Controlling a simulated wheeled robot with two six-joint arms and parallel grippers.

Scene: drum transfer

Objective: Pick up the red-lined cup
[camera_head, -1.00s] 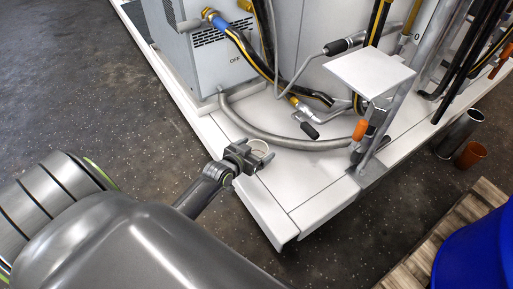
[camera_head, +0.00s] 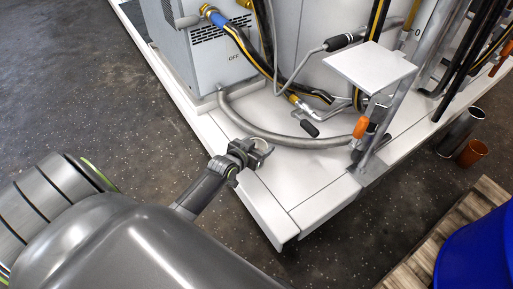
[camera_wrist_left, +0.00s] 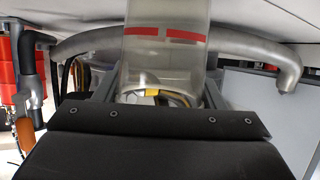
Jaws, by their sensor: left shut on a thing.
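The red-lined cup (camera_wrist_left: 165,65) is clear, with a broken red band around it, and fills the upper middle of the left wrist view. In the head view only a small part of its pale rim (camera_head: 263,142) shows between the fingers, at the near edge of the white platform. My left gripper (camera_head: 258,154) is shut on the cup, with one finger on each side of it. I cannot tell whether the cup still touches the platform. My right gripper is in neither view.
The white platform (camera_head: 320,200) carries a grey cabinet (camera_head: 215,65), a bent grey pipe (camera_head: 270,136), hoses and a small raised white plate (camera_head: 368,68). A blue drum (camera_head: 480,250) on a wooden pallet (camera_head: 425,262) stands at lower right. Dark floor lies open at left.

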